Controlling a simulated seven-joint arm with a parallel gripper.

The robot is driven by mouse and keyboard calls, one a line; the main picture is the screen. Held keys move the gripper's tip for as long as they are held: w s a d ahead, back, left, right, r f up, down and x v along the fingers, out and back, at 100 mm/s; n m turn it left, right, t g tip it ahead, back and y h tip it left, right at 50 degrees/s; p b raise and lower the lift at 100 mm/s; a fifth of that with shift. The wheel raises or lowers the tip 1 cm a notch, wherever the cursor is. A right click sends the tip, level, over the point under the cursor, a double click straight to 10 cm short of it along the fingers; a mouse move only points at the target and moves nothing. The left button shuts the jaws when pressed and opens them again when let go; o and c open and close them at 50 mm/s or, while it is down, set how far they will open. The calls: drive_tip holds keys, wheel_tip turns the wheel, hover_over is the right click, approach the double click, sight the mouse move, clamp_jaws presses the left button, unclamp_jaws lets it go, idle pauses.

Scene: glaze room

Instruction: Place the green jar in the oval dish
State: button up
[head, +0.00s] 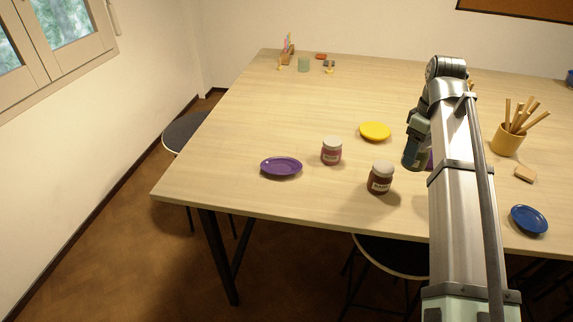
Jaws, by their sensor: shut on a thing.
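My gripper (413,158) points down over the table's middle right, mostly hidden by my own arm. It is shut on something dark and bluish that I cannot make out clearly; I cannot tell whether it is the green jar. A purple dish (281,167) that looks oval lies at the front left of the table, empty, well left of my gripper. Slanted viewing leaves its true shape uncertain. No jar standing in the open is clearly green: a pink-red jar with a pale lid (331,152) and a dark brown-red labelled jar (380,179) stand between dish and gripper.
A yellow plate (375,131) lies behind the jars. A blue dish (529,219), a small tan block (525,174) and a pot of sticks (507,140) are at right. The left middle of the table is clear.

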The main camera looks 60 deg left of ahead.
drive_tip(key=s+a+r+n, duration=0.1)
drive_tip(key=s+a+n, duration=0.4)
drive_tip(key=s+a, duration=1.85)
drive_tip(key=n, duration=0.3)
hover_over(281, 169)
drive_tip(key=shift+w+f, duration=0.1)
drive_tip(key=shift+f, duration=4.35)
drive_tip(key=shift+f, duration=0.35)
drive_tip(key=o, duration=1.2)
drive_tip(key=shift+o, duration=0.2)
wheel_tip(281, 169, up, 13)
drive_tip(key=shift+f, duration=0.15)
